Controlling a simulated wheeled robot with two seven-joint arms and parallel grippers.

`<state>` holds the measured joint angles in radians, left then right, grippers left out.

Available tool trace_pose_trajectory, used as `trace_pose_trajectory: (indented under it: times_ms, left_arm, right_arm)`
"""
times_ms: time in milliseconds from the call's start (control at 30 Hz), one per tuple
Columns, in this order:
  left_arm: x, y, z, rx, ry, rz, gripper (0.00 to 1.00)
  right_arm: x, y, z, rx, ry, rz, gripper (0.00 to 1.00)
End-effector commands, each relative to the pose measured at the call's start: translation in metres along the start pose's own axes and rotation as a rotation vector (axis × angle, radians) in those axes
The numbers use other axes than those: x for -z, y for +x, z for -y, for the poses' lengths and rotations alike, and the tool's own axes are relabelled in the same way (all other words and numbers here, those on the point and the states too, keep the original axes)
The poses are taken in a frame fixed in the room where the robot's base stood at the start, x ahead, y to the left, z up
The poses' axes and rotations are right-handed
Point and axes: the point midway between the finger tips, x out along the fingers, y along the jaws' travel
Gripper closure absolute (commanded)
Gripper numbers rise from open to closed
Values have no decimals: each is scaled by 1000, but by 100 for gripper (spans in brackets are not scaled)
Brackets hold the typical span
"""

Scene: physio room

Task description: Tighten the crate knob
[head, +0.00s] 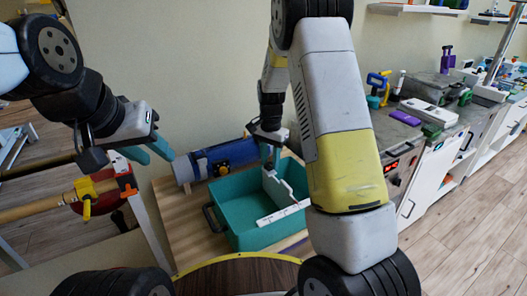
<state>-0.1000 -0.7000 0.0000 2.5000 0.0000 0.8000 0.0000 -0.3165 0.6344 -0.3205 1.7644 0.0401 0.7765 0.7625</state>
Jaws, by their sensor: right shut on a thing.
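The teal crate (243,238) stands on a wooden bench in the middle of the head view. A white panel (284,188) stands in it and a white strip (283,213) lies across its front right rim. My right gripper (268,163) points down at the crate's back, by the panel's far end. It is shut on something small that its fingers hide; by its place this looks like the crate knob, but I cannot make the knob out. My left gripper (149,154) is in the air left of the crate, its teal fingers apart and empty.
A blue cylinder (222,158) lies behind the crate. A black handle (212,217) sits on the crate's left side. My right arm covers the crate's right side. A cluttered counter (395,135) stands right.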

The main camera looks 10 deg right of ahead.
Motion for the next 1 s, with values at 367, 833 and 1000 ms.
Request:
trace_pose_trajectory:
  times_ms: [367, 833, 1000]
  left_arm:
    - [0, 0, 0, 0, 0, 0, 64]
    - [0, 0, 0, 0, 0, 0, 64]
    - [0, 0, 0, 0, 0, 0, 64]
  right_arm:
    - [0, 0, 0, 0, 110, -1, 100]
    - [0, 0, 0, 0, 118, 0, 63]
    - [0, 0, 0, 0, 117, 0, 47]
